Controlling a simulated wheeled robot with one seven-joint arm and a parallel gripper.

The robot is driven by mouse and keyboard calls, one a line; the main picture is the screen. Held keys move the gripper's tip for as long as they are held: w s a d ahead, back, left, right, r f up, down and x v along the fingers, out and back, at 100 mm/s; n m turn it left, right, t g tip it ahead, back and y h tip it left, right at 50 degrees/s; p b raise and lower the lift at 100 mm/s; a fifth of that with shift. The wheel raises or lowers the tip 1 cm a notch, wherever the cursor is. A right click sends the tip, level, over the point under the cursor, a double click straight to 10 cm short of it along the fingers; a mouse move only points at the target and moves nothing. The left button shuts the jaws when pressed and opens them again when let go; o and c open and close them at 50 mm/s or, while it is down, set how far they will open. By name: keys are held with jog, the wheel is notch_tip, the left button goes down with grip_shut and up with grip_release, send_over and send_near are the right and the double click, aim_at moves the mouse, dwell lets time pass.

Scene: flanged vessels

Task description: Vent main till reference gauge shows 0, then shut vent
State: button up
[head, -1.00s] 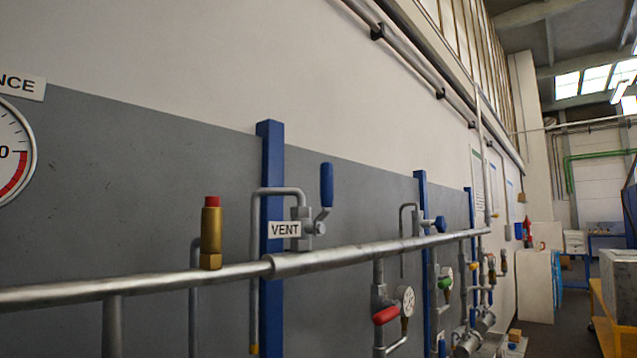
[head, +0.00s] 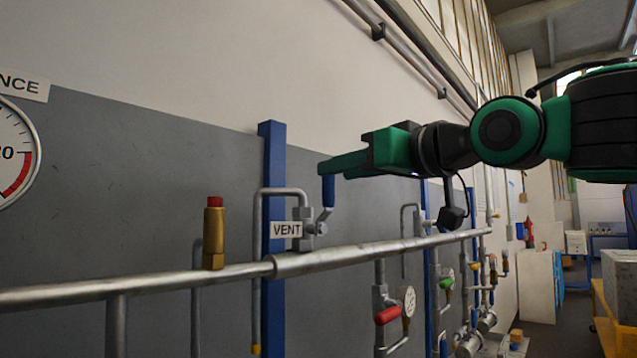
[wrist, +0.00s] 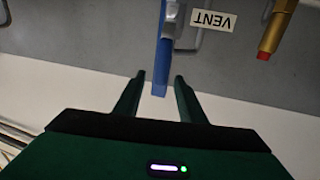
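The vent valve's blue lever (head: 328,190) points up beside the VENT label (head: 286,230) on the main pipe (head: 350,255). My green gripper (head: 325,168) is at the top of the lever. In the wrist view, the lever (wrist: 162,65) has its end between the two spread fingertips (wrist: 156,80), with a gap on each side. The gripper is open. The reference gauge (head: 12,155) is cut off at the left edge; a red band and part of a "20" mark show, but no needle is visible.
A brass fitting with a red cap (head: 213,235) stands on the pipe left of the vent; it also shows in the wrist view (wrist: 275,30). A blue post (head: 272,150) is behind the vent. A small gauge (head: 409,301) and red-handled valve (head: 388,315) hang below the pipe.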

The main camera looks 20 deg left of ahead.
jog(key=x, duration=0.8)
jog(key=shift+w, duration=0.1)
jog(key=shift+a, duration=0.1)
grip_shut()
